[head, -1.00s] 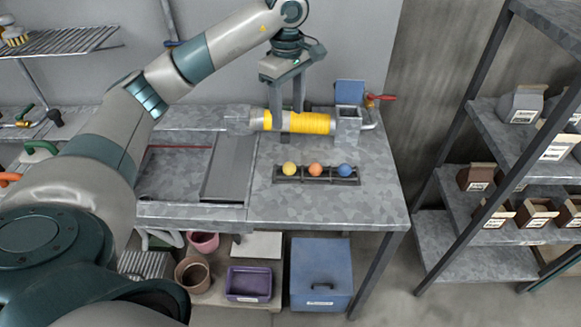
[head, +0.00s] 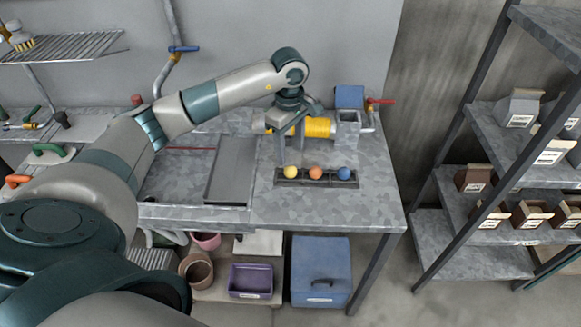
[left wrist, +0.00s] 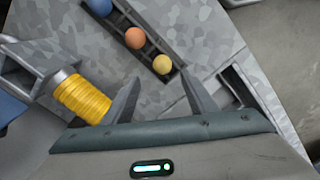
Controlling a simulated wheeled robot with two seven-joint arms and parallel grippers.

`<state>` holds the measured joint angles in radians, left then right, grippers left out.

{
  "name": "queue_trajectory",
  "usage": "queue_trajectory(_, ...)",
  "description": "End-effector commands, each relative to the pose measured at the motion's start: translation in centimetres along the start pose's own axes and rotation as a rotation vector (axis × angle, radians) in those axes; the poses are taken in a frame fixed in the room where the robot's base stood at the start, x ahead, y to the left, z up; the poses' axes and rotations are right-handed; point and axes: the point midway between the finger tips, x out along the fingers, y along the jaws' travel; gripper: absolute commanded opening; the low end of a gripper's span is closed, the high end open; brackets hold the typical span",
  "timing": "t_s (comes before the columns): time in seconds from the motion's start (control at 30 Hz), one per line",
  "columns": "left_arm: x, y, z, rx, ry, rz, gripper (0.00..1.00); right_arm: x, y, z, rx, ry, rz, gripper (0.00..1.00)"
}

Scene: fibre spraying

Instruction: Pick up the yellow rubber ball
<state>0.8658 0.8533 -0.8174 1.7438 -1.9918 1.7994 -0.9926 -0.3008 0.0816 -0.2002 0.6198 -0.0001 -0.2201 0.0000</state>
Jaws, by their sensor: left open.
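The yellow rubber ball (head: 290,172) is the leftmost of three balls in a dark narrow rack (head: 329,181) on the workbench. It also shows in the left wrist view (left wrist: 162,64), near and slightly beyond the fingertips. My left gripper (head: 290,157) points down just above and behind the yellow ball, open and empty. In the left wrist view my left gripper (left wrist: 160,79) has its fingers spread wider than the ball. My right gripper is in neither view.
An orange ball (head: 315,172) and a blue ball (head: 344,173) sit in the same rack to the right. A yellow spool (head: 318,127) lies behind the gripper. The grey bench top (head: 300,208) in front is clear. A shelf (head: 470,258) with cartons stands at right.

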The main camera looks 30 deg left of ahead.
Motion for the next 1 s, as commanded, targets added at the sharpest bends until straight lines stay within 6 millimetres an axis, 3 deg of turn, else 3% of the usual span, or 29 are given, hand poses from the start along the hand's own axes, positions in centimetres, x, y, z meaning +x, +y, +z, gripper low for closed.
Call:
queue_trajectory(0.2, 1.6, 0.0, 0.1, 0.001, -0.001, 0.0, 0.52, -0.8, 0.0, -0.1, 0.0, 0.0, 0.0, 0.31)
queue_trajectory(0.67, 2.1, -0.1, 0.1, 0.001, 0.0, 0.0, 0.52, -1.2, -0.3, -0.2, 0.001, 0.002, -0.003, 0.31)
queue_trajectory(1.0, 5.3, -0.7, 0.7, 0.0, -0.002, -0.004, 0.52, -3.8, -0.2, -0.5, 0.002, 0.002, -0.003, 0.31)
